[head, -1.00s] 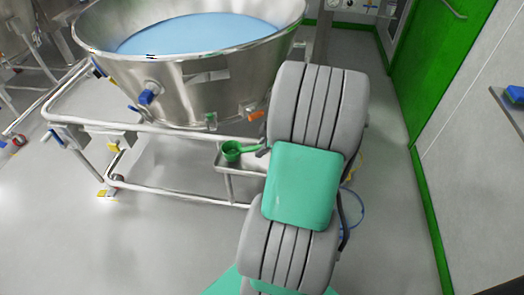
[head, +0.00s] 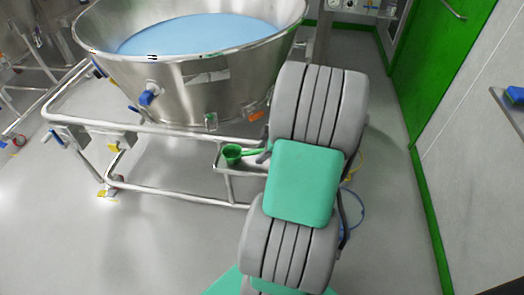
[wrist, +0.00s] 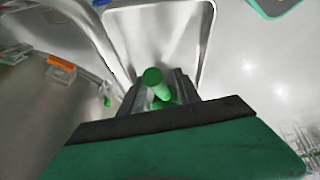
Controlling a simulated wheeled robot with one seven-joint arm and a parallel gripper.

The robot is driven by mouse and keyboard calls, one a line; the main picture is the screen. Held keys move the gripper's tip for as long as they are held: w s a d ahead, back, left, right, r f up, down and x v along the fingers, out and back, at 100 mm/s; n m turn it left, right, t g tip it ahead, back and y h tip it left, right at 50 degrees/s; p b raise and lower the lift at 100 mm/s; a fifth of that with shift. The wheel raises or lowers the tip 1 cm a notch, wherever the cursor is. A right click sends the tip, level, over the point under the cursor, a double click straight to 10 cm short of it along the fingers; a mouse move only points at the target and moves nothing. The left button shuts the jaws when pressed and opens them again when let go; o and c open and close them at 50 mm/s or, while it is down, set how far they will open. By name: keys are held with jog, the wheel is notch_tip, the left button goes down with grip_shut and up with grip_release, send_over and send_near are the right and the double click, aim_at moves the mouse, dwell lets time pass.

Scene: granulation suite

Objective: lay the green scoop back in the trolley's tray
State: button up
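The green scoop (head: 232,154) has its cup over the left part of the trolley's small tray (head: 240,173), with its handle running right to my gripper (head: 263,156). In the wrist view the scoop's handle (wrist: 153,77) stands between the two fingers of my gripper (wrist: 160,92), which look closed on it. The tray's rim (wrist: 207,45) shows beyond the fingers in the wrist view. The scoop's cup is mostly hidden there. I cannot tell whether the cup touches the tray floor. My arm hides the tray's right part in the head view.
A large steel bowl (head: 190,90) with blue contents stands on the tubular trolley frame (head: 160,189), close above and left of the tray. An orange part (head: 256,116) sits low by the bowl. The floor in front is clear. A green door and wall are at right.

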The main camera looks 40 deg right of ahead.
jog(key=v, duration=1.1)
jog(key=w+a+m+g, duration=0.1)
jog(key=w+a+m, duration=0.1)
jog(key=a, duration=0.7)
jog(key=w+a+m+g, duration=0.1)
jog(key=w+a+m, duration=0.1)
jog(key=a, duration=0.7)
jog(key=s+a+m+h, duration=0.1)
jog(key=s+a+m, duration=0.1)
jog(key=a, duration=0.3)
jog(key=s+a+m+g, duration=0.1)
jog(key=s+a+m, duration=0.1)
jog(key=s+a, duration=0.3)
jog(key=shift+a+f+m+h+p, duration=0.2)
jog(key=shift+a+m+h+p, duration=0.1)
jog(key=shift+a+h+p, duration=0.25)
jog(key=shift+a+r, duration=0.1)
notch_tip(320, 180, up, 10)
jog(key=w+t+p, duration=0.1)
jog(key=p, duration=0.6)
jog(key=shift+w+r+p, duration=0.2)
jog(key=shift+w+p, duration=0.15)
jog(key=shift+p, duration=0.05)
